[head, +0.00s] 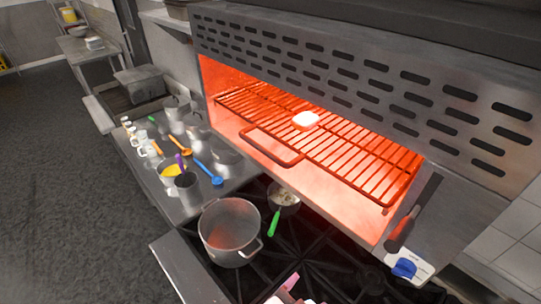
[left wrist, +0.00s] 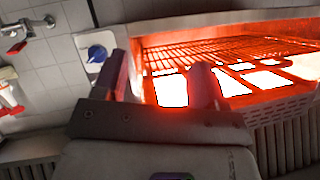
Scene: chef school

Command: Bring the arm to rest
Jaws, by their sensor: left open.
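My left gripper (left wrist: 162,80) shows in the left wrist view, with its two fingers apart and nothing between them. Behind the fingers is the glowing broiler oven with bright white panels; I cannot tell how far the fingers are from it. In the head view the same broiler (head: 300,75) is open at the front and glows red inside. A small pale item (head: 305,119) lies on its wire rack (head: 350,160). Neither gripper can be made out in the head view.
A large pot (head: 230,232) and a small pan (head: 285,197) with a green handle stand on the stove (head: 320,245). A counter at left holds several utensils and containers. A blue knob (head: 404,268) sits below the broiler's right end. The floor (head: 60,170) at left is clear.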

